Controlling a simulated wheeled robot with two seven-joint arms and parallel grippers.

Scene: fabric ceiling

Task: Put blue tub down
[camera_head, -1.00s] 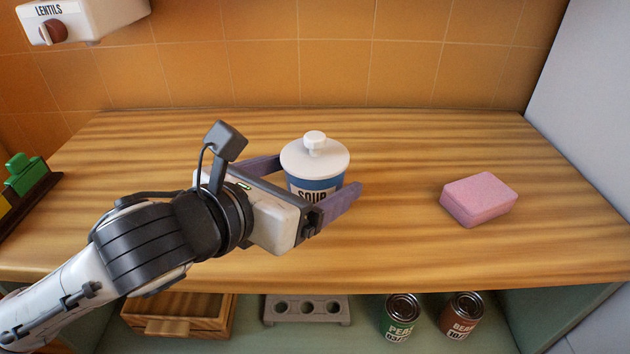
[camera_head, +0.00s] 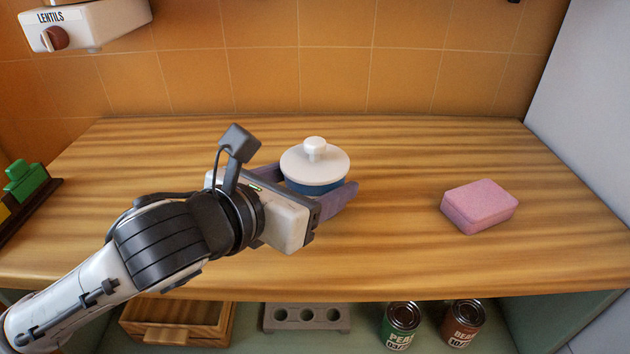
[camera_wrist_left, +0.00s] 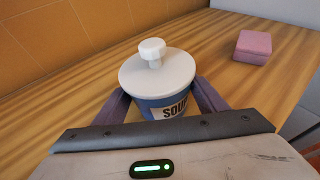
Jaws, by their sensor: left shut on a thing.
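The blue tub (camera_head: 318,189) has a white lid with a knob and stands upright near the middle of the wooden counter (camera_head: 400,255). My left gripper (camera_head: 312,186) is shut on it, with one purple finger on either side. In the head view the near finger hides most of the tub's body and its base. Whether the base touches the counter cannot be told. In the left wrist view the tub (camera_wrist_left: 157,105) sits between the fingers with part of its "SOUP" label showing. My right gripper is not in view.
A pink sponge (camera_head: 479,206) lies on the counter to the right. A white lentils dispenser (camera_head: 85,25) is on the tiled wall. A shelf below holds a wooden drawer box (camera_head: 176,322), a grey holed rack (camera_head: 307,317) and two cans (camera_head: 401,325). The counter around the tub is clear.

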